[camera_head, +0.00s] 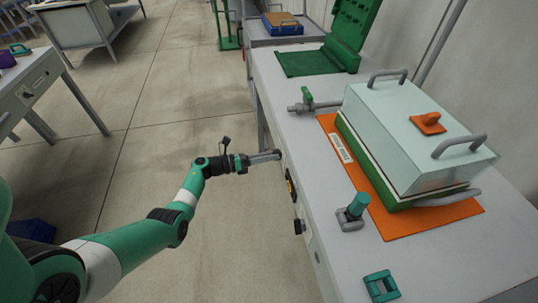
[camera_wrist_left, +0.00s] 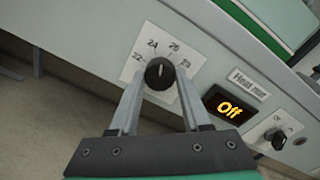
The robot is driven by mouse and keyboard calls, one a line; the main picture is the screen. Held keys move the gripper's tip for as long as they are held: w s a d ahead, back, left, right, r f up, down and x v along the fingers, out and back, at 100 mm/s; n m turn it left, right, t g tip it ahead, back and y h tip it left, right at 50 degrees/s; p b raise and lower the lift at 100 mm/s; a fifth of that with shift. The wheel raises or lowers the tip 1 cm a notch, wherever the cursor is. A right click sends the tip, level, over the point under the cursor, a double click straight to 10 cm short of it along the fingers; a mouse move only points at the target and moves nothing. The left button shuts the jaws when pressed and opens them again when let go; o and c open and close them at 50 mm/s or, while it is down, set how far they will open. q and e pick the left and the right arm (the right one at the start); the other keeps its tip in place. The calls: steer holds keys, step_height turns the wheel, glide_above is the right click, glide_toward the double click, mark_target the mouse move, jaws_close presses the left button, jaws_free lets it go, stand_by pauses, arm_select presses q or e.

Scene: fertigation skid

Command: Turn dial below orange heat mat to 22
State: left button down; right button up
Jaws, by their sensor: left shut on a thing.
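In the left wrist view, a black dial (camera_wrist_left: 159,74) sits on a white scale plate (camera_wrist_left: 150,45) marked 22, 24, 26 and 28. Its pale mark points up, roughly between 24 and 26. My left gripper (camera_wrist_left: 159,82) is shut on the dial, one finger on each side. In the head view, my left gripper (camera_head: 278,155) reaches the bench's front face from the left, and the dial is hidden there. The orange heat mat (camera_head: 400,225) lies on the bench top above, under a lidded green box (camera_head: 400,135). My right gripper is not in view.
A display (camera_wrist_left: 229,107) reading "Off" under a "Heat mat" label (camera_wrist_left: 249,84) is right of the dial. A second knob (camera_wrist_left: 275,138) is farther right. On the bench top stand a teal-capped fitting (camera_head: 355,210) and a teal frame (camera_head: 381,286).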

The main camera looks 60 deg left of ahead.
arm_select(q)
steer(key=n+p, duration=0.1)
steer(key=n, duration=0.5)
steer(key=n+h+p, duration=0.1)
steer(key=n, duration=0.5)
steer(key=shift+n+g, duration=0.3)
steer(key=shift+n, duration=0.1)
stand_by(0.4)
steer(key=shift+c, duration=1.8)
jaws_free()
steer(key=p+v, duration=0.3)
steer(key=v, duration=0.8)
steer(key=shift+s, duration=0.3)
